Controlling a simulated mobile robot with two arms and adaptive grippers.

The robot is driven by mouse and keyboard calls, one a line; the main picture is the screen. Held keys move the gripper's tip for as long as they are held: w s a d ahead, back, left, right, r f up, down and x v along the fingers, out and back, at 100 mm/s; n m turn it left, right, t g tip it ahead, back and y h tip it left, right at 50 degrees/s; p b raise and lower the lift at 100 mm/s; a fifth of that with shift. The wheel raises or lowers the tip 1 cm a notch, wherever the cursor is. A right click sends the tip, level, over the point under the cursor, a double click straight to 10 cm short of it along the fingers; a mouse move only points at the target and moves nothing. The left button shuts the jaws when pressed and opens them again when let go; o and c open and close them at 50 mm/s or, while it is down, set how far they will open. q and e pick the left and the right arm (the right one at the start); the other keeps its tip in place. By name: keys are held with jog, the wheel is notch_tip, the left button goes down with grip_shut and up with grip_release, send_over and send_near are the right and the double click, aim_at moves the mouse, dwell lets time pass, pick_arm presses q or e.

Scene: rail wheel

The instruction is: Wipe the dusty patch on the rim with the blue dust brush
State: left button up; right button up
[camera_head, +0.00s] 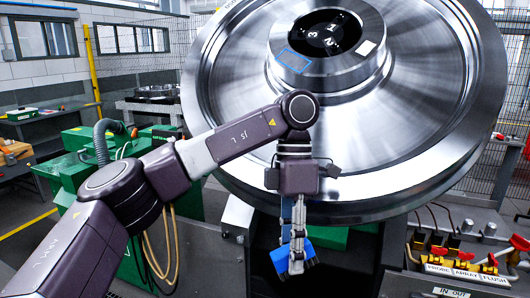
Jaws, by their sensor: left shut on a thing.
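The big steel rail wheel (425,100) stands tilted in front of me, its hub facing me. My left gripper (296,262) hangs pointing down in front of the wheel's lower left rim. It is shut on the blue dust brush (280,260), whose dark bristles show at the lower right of the blue body. The brush is below the rim's lower edge in the picture; I cannot tell its depth from the rim. I cannot make out a dusty patch on the rim. My left arm and gripper hide part of the lower left rim. My right gripper is not in view.
A valve panel (455,268) with red and yellow handles stands at the lower right. A green machine with hoses (85,172) is at the left. A workbench (45,118) and wire fencing are behind. A blue outlined rectangle (293,61) and a white label (366,47) are on the hub.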

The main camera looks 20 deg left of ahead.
pick_arm(q)
jog(key=w+a+r+n+t+h+p, duration=0.1)
jog(key=w+a+r+n+t+p, duration=0.2)
jog(key=r+n, duration=0.6)
jog(key=w+a+r+n+t+h+p, duration=0.15)
jog(key=a+r+n+t, duration=0.35)
jog(key=n, duration=0.5)
jog(key=shift+t, duration=0.4)
jog(key=shift+w+d+f+b, duration=0.15)
jog(key=shift+w+d+f, duration=0.1)
jog(key=shift+w+f, duration=0.35)
jog(key=shift+w+d+f+b, duration=0.1)
jog(key=shift+w+d+f, duration=0.15)
jog(key=shift+w+f, duration=0.35)
jog(key=shift+w+d+f+b, duration=0.15)
jog(key=shift+w+d+f, duration=0.2)
jog(key=shift+w, duration=0.45)
jog(key=shift+w+a+f, duration=0.1)
jog(key=shift+w+f, duration=0.55)
jog(key=shift+f, duration=0.05)
